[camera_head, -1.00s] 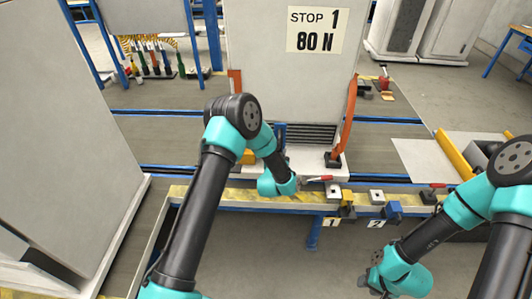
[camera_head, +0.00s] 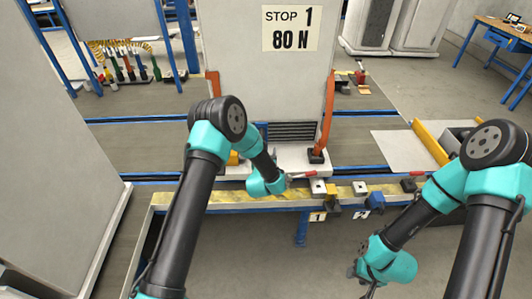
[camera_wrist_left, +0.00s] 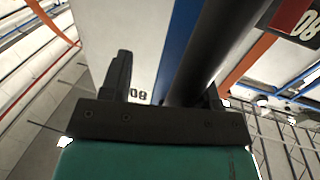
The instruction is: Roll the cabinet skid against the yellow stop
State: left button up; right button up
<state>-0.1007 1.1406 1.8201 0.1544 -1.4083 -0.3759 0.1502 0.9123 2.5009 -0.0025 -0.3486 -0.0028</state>
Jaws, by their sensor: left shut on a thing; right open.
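The cabinet skid is a tall grey cabinet (camera_head: 265,80) on a pale base, with a "STOP 1 80 N" sign (camera_head: 290,28) and orange straps at both sides. It stands upright behind the yellow-topped rail. The yellow stop (camera_head: 333,203) is on the rail by plate 1, close to the base's right end; I cannot tell whether they touch. My left gripper (camera_head: 284,181) is low before the cabinet. My right gripper (camera_head: 363,283) is open, low in front of the rail.
A large grey cabinet (camera_head: 50,150) fills the left. The floor in front of the rail is open.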

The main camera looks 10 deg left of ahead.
pick_arm(q)
jog(key=shift+s+a, duration=0.1)
dwell(0.7)
jog(key=s+d, duration=0.1)
jog(key=s, duration=1.6)
jog(key=shift+s, duration=0.1)
jog(key=s+a+f+g+h, duration=0.35)
jog(key=s+f+g, duration=0.25)
jog(key=f+g, duration=0.25)
jog(key=s+a+f+g, duration=0.1)
jog(key=s+g, duration=0.3)
jog(key=s, duration=0.3)
jog(key=s+a+f+n+g+h, duration=0.1)
jog(key=s+g, duration=0.3)
jog(key=s, duration=0.4)
jog(key=shift+a+f+g, duration=0.35)
jog(key=shift+a+f, duration=0.3)
jog(key=shift+f, duration=0.1)
